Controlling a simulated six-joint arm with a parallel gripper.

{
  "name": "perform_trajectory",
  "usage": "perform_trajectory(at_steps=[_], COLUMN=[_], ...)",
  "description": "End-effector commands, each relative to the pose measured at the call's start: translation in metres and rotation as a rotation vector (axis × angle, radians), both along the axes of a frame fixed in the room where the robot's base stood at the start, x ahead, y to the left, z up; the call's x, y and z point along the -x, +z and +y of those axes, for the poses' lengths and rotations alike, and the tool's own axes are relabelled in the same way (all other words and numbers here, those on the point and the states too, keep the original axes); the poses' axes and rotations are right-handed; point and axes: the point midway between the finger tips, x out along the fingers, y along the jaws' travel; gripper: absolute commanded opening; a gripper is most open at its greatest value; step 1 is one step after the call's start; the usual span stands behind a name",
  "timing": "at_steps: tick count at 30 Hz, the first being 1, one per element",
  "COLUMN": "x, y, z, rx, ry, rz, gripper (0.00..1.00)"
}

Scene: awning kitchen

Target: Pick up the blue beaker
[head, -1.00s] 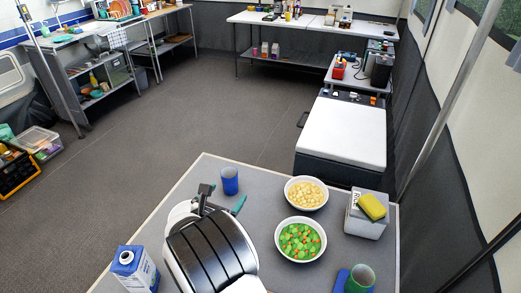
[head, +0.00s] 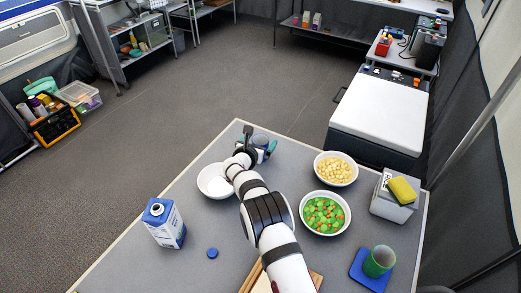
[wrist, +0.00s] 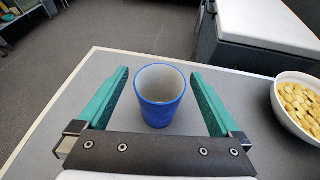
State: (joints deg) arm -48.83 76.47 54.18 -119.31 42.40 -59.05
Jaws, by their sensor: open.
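The blue beaker (wrist: 161,110) stands upright on the grey table (wrist: 95,85), its open top facing up. My gripper (wrist: 160,75) is open, with one teal finger on each side of the beaker and a visible gap on both sides. In the head view, my gripper (head: 262,146) is at the table's far corner. The beaker (head: 261,140) is partly hidden there by my gripper.
A bowl of chickpea-like pieces (head: 336,169) and a green-orange bowl (head: 325,213) stand to the right. An empty white bowl (head: 210,182), a carton (head: 164,224) and a blue cap (head: 212,253) are left. A green beaker (head: 379,262) stands on a blue mat (head: 362,270).

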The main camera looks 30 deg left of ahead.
Motion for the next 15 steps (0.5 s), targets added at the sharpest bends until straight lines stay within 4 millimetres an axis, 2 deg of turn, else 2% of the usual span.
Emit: perform_trajectory(at_steps=[4,15], x=[0.0003,0.0006], y=[0.0000,0.0000], z=[-0.0001,-0.0001], rx=[0.000,0.000], ry=[0.000,0.000], rz=[0.000,0.001], gripper=[0.98,0.32])
